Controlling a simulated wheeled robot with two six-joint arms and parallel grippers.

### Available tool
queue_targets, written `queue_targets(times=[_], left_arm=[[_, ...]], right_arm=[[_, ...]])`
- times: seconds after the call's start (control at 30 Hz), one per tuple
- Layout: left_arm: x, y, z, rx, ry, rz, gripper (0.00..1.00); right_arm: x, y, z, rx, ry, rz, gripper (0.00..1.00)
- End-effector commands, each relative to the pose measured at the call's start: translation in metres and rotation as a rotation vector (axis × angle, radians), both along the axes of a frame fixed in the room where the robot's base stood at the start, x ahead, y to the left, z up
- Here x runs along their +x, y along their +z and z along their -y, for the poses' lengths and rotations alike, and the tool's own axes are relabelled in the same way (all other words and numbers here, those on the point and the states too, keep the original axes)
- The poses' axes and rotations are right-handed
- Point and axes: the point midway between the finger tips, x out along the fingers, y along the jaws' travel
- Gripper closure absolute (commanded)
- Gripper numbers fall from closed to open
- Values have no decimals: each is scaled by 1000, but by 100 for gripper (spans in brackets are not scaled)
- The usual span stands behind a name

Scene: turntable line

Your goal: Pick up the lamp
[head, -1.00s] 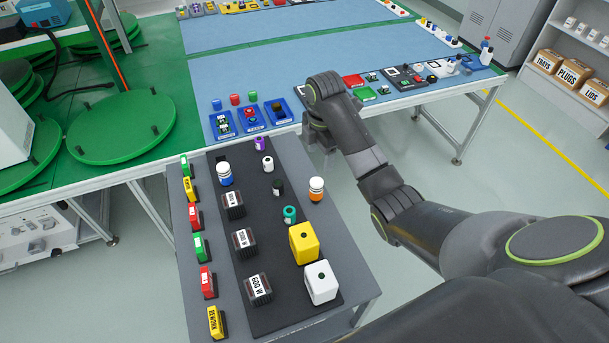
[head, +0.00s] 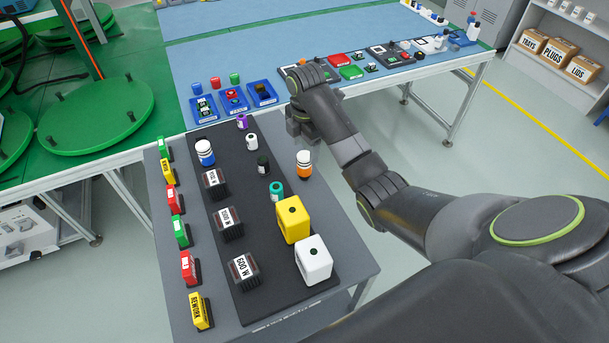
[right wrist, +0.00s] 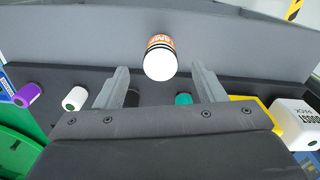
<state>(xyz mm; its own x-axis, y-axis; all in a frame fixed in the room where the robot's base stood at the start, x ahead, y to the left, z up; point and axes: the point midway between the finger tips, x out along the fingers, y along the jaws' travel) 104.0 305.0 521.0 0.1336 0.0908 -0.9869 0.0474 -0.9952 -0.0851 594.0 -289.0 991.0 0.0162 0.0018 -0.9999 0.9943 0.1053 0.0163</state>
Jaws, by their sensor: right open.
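The lamp (head: 303,164) is a small white cylinder with an orange band. It stands on the grey cart top, right of the black mat. In the right wrist view the lamp (right wrist: 161,58) shows its white end and orange lettered label. My right gripper (head: 301,130) is just beyond the lamp in the head view, its fingertips hard to make out. In the right wrist view the right gripper (right wrist: 160,70) has its fingers spread apart, with the lamp in line with the gap. Contact cannot be seen. My left gripper is not in view.
A teal-capped bottle (head: 277,190), a dark-capped bottle (head: 263,163) and a yellow block (head: 292,219) stand near the lamp on the black mat (head: 268,285). A white block (head: 313,260) is in front. The blue-topped table (head: 300,40) with trays lies behind.

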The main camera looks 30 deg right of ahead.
Motion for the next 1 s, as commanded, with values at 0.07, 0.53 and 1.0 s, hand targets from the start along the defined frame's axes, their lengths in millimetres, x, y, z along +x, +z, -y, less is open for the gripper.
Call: queue_targets(times=[0.07,0.53,1.0], left_arm=[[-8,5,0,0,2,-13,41],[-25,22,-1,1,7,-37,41],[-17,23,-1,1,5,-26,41]], right_arm=[[0,-10,0,2,0,-3,37],[-2,-59,-1,1,0,-3,37],[-1,-75,0,0,1,1,45]])
